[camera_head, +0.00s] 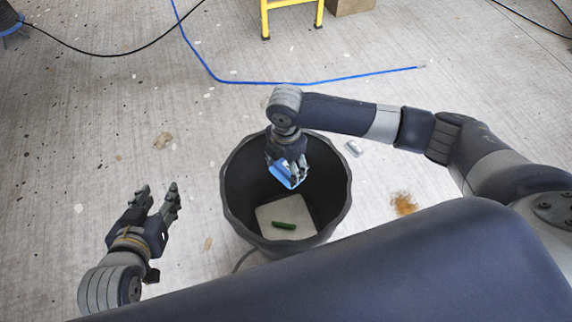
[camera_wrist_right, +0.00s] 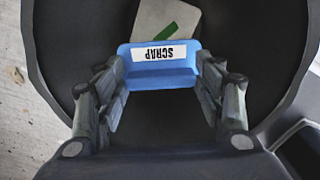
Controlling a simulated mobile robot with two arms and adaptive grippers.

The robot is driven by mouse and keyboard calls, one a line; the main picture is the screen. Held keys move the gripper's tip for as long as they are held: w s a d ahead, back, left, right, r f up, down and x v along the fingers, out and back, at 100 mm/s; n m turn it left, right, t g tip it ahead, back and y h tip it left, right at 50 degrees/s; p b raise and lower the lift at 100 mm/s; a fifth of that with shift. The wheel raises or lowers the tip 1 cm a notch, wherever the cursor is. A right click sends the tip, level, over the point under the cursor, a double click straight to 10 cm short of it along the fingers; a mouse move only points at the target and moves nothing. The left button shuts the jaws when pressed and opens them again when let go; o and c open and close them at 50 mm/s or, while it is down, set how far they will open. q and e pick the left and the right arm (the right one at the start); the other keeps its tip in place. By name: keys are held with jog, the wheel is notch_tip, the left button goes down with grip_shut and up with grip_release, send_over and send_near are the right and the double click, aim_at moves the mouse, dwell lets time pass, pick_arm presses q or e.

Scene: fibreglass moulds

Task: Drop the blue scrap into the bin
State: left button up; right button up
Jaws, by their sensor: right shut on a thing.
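The blue scrap (camera_head: 287,174) is held in my right gripper (camera_head: 292,180), over the opening of the bin. In the right wrist view the blue scrap (camera_wrist_right: 160,73) shows a white label reading SCRAP, and the fingers of my right gripper (camera_wrist_right: 160,95) press on its two sides. The dark round bin (camera_head: 235,195) stands on the floor with its wide mouth facing up. My left gripper (camera_head: 162,196) is open and empty, to the left of the bin, with its fingers apart.
Inside the bin lie a pale flat piece (camera_head: 270,212) and a green object (camera_head: 284,225). A blue hose (camera_head: 300,83) crosses the floor behind, near a yellow stand (camera_head: 266,20) and a cardboard box (camera_head: 350,5). Small debris dots the open floor.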

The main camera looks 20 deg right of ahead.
aim_at(286, 169)
pick_arm(q)
jog(key=shift+w+d+r+t, duration=0.15)
jog(key=shift+w+r+t, duration=0.15)
jog(key=shift+w+r, duration=0.05)
pick_arm(e)
jog(key=o, duration=1)
jog(key=shift+c, duration=0.2)
jog(key=shift+r, duration=0.1)
notch_tip(286, 169, up, 12)
pick_arm(q)
jog(key=shift+s, duration=0.1)
